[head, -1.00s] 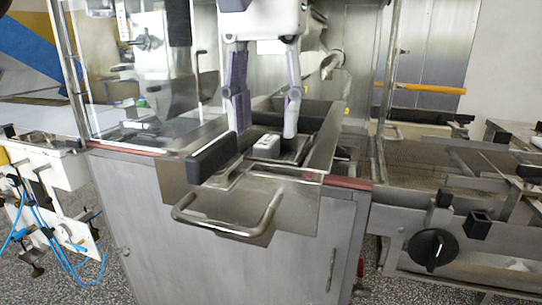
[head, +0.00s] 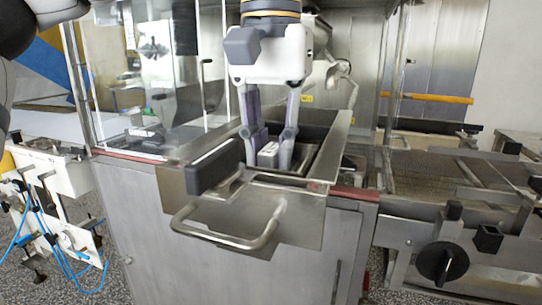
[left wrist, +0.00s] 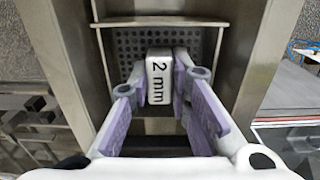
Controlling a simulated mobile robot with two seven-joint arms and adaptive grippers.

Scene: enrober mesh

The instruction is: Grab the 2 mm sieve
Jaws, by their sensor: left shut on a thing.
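The 2 mm sieve shows in the left wrist view as a white block marked "2 mm" (left wrist: 159,80) with a perforated plate (left wrist: 130,48) behind it. It sits inside a metal drawer-like tray, and its block also shows in the head view (head: 268,153). My left gripper (head: 268,138) reaches down into the tray with its purple-grey fingers on either side of the block. In the left wrist view the fingers (left wrist: 160,88) are shut on the block. The right gripper is not in view.
The tray has a bent-tube front handle (head: 228,240) and a black grip block (head: 214,167) at its left. A tall sloped metal wall (head: 334,145) rises close on the right of my gripper. Clear panels stand at the left, and a mesh conveyor (head: 430,170) lies at the right.

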